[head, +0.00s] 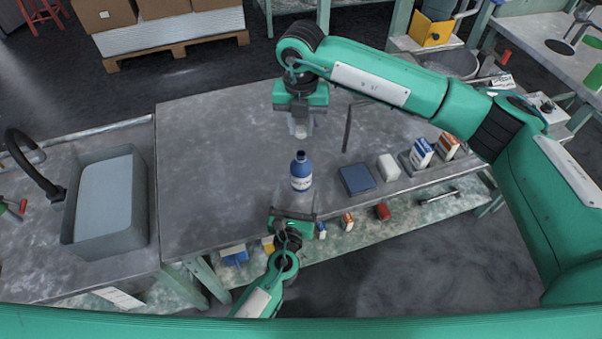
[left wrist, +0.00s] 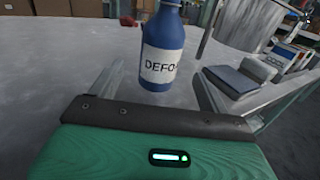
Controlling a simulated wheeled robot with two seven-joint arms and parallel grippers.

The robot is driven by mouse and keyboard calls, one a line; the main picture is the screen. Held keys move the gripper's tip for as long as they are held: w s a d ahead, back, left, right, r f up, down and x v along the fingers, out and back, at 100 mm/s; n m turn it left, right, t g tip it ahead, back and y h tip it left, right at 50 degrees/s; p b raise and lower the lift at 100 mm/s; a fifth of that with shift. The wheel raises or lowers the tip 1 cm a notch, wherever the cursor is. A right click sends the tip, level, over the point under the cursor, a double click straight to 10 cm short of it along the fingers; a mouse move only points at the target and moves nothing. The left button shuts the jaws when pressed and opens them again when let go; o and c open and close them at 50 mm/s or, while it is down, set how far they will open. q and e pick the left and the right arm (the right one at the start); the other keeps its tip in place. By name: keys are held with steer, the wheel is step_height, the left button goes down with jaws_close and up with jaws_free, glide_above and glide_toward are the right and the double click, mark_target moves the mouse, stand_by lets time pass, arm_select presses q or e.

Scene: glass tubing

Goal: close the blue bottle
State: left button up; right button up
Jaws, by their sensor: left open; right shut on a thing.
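The blue bottle (head: 301,172), with a white label, stands upright on the grey table (head: 225,190). It also shows in the left wrist view (left wrist: 162,45), where its top is cut off. My left gripper (head: 299,193) is open on the near side of the bottle. Its clear fingers point at the bottle, one to each side of its lower part; I cannot tell if they touch it. My right gripper (head: 300,127) is above the table beyond the bottle, pointing down. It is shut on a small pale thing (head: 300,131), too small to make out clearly.
A dark blue flat box (head: 357,179), a white block (head: 388,167) and small cartons (head: 421,153) stand to the right. A thin dark upright rod (head: 347,128) is right of my right gripper. A grey sink (head: 105,200) is at the left. The table's left part is clear.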

arm_select(q)
steer(key=w, duration=0.3)
steer(key=w+d, duration=0.1)
steer(key=w, duration=0.5)
steer(key=shift+d, duration=0.2)
steer(key=c, duration=1.5)
arm_select(e)
glide_above(301, 154)
steer(key=shift+w+f, duration=0.15)
steer(key=shift+f, duration=2.35)
steer(key=shift+f, duration=0.1)
steer(key=shift+f, duration=0.8)
steer(key=shift+f, duration=0.55)
